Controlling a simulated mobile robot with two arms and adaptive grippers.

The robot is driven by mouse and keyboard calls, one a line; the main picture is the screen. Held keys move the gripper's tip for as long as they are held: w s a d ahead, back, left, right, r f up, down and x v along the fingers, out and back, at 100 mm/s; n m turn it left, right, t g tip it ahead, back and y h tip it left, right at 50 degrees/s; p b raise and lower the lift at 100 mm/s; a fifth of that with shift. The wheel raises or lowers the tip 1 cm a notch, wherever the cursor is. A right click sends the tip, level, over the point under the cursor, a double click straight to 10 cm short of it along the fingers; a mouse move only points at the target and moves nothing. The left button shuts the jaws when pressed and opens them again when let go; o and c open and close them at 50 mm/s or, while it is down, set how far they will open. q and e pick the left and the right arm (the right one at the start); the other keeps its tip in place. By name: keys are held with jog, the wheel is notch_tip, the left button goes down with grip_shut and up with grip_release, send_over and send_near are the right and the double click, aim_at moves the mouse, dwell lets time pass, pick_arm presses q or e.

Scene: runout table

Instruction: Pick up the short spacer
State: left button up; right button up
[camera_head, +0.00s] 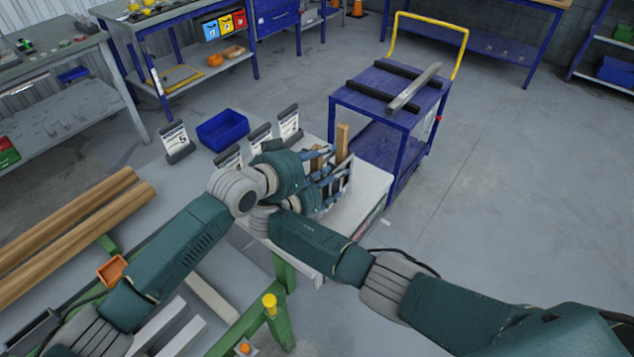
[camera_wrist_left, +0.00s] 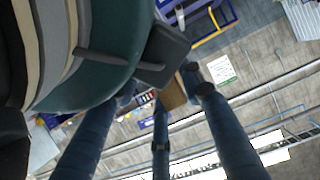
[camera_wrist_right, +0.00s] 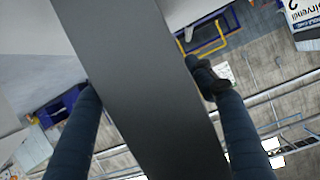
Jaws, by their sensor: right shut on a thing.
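My left gripper (camera_head: 322,156) reaches over the runout table (camera_head: 372,192) from the left. Its fingers (camera_wrist_left: 160,130) stand apart in the left wrist view, with the end of a brown block (camera_wrist_left: 172,95) beyond them; I see no grip on it. My right gripper (camera_head: 332,186) is just below it, shut on a flat dark grey piece (camera_wrist_right: 140,80) that fills the middle of the right wrist view. Two upright wooden pieces show by the grippers, the clearer one behind them (camera_head: 342,142). The grippers hide much of this group, and I cannot tell which piece is the short spacer.
Numbered cards on stands (camera_head: 176,140) and a blue bin (camera_head: 222,130) are at the table's far left. A blue cart (camera_head: 384,112) with a grey bar (camera_head: 414,87) stands behind. Long wooden beams (camera_head: 70,225) lie at left. The floor at right is clear.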

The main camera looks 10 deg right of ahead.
pick_arm(q)
grip_shut()
jog(key=shift+r, duration=0.1)
notch_tip(320, 180, up, 18)
dwell(0.6)
pick_arm(e)
jog(key=o, duration=1.4)
jog(key=shift+c, duration=0.2)
jog(key=shift+a, duration=0.15)
